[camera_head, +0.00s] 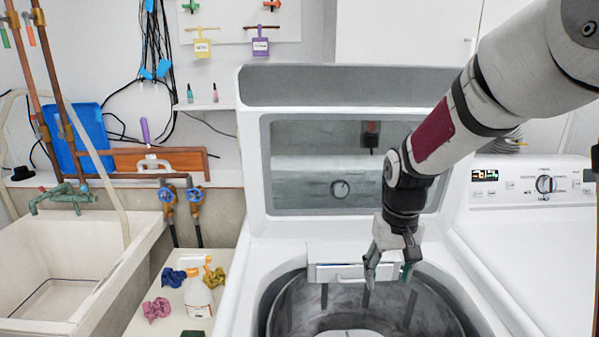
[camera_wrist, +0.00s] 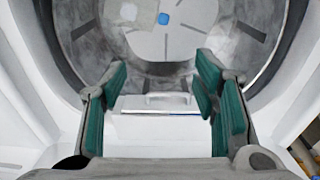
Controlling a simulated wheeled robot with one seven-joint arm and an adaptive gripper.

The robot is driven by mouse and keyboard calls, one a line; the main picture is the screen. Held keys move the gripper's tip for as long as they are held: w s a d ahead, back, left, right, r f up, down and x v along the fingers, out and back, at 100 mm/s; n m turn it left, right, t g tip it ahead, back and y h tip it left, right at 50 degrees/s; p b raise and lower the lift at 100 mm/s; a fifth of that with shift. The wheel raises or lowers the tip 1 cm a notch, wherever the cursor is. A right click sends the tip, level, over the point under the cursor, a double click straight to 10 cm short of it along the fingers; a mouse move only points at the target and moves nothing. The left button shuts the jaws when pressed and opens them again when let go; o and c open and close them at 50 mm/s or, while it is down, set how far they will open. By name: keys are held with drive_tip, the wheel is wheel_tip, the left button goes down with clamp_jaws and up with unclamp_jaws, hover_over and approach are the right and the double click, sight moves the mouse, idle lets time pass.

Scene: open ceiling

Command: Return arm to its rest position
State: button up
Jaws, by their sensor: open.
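My gripper (camera_head: 387,270) points down over the open tub of a white top-loading washer (camera_head: 245,290). Its fingers are apart with nothing between them. In the wrist view my gripper (camera_wrist: 160,110) shows two teal-padded fingers spread wide. The grey metal drum (camera_wrist: 85,40) lies beyond them, with a small blue spot (camera_wrist: 164,18) and a pale patch (camera_wrist: 128,11) at its bottom. A white dispenser with a handle (camera_head: 337,271) sits at the drum's back rim, close to my gripper. My arm reaches in from the upper right.
The raised washer lid (camera_head: 252,150) stands behind my gripper. A second white machine with a control panel (camera_head: 530,250) is at right.

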drive_tip(key=s+r+t, duration=0.2)
drive_tip(key=s+r, duration=0.9)
drive_tip(key=s+r+t, duration=0.2)
drive_tip(key=s, duration=1)
drive_tip(key=shift+s+d+r, duration=0.15)
drive_tip(key=shift+s+r, duration=0.05)
drive_tip(key=shift+s, duration=0.2)
